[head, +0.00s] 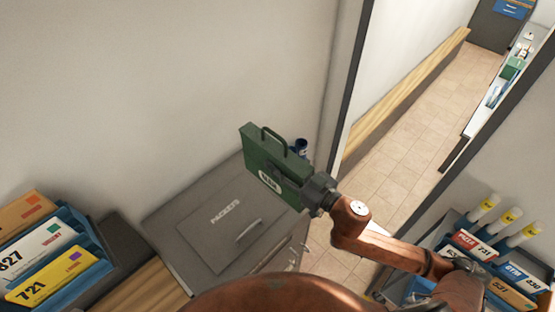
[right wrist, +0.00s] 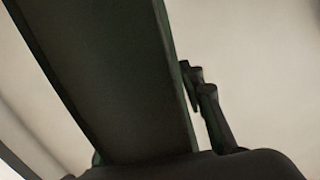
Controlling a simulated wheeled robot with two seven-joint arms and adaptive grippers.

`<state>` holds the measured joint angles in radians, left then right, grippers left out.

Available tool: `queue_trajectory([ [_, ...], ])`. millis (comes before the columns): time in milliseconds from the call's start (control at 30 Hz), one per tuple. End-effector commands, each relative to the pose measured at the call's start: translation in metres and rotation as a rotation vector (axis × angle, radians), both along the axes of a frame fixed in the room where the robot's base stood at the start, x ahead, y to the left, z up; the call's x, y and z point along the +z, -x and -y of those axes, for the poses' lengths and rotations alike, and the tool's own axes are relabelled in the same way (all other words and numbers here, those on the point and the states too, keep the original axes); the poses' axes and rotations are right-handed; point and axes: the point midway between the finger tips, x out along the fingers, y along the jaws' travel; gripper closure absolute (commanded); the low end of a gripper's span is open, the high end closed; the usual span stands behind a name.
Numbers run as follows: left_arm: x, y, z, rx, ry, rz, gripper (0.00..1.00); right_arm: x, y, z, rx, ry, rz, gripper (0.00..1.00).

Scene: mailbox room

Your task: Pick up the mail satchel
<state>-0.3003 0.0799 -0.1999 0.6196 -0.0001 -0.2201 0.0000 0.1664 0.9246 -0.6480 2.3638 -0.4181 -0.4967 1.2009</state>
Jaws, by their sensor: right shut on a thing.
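The mail satchel (head: 262,160) is a dark green box-like case with a handle on top and a white label on its side. In the head view it is near the middle, tilted in the picture, over the back of the grey PACKETS cabinet (head: 190,212). My right gripper (head: 308,190) is shut on its right end. Whether the satchel touches the cabinet top is hard to tell. In the right wrist view the satchel (right wrist: 100,70) fills the left and middle as a dark panel, with a finger part beside it. My left gripper is out of view.
A blue object (head: 300,146) shows behind the satchel. A blue rack (head: 85,235) with numbered parcels stands at left, and another rack of mail and tubes (head: 495,250) at right. A doorway opens onto a tiled corridor (head: 410,130) with a wooden bench.

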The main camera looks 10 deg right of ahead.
Motion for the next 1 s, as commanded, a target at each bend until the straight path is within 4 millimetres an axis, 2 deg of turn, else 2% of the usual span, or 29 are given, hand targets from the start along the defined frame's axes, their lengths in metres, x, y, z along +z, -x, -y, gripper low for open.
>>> queue_trajectory([
  [33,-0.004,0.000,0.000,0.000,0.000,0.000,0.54,0.003,0.014,-0.001,0.003,-0.002,0.000,1.00],
  [100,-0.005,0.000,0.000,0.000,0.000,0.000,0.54,0.011,0.029,-0.002,0.003,-0.003,-0.001,1.00],
  [233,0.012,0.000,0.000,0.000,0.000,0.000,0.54,0.026,0.054,-0.002,0.000,-0.001,-0.003,1.00],
  [500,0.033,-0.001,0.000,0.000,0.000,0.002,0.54,0.031,0.067,-0.003,-0.002,-0.001,0.000,1.00],
  [1000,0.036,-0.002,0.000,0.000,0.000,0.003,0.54,0.031,0.072,-0.003,-0.001,-0.001,0.001,1.00],
])
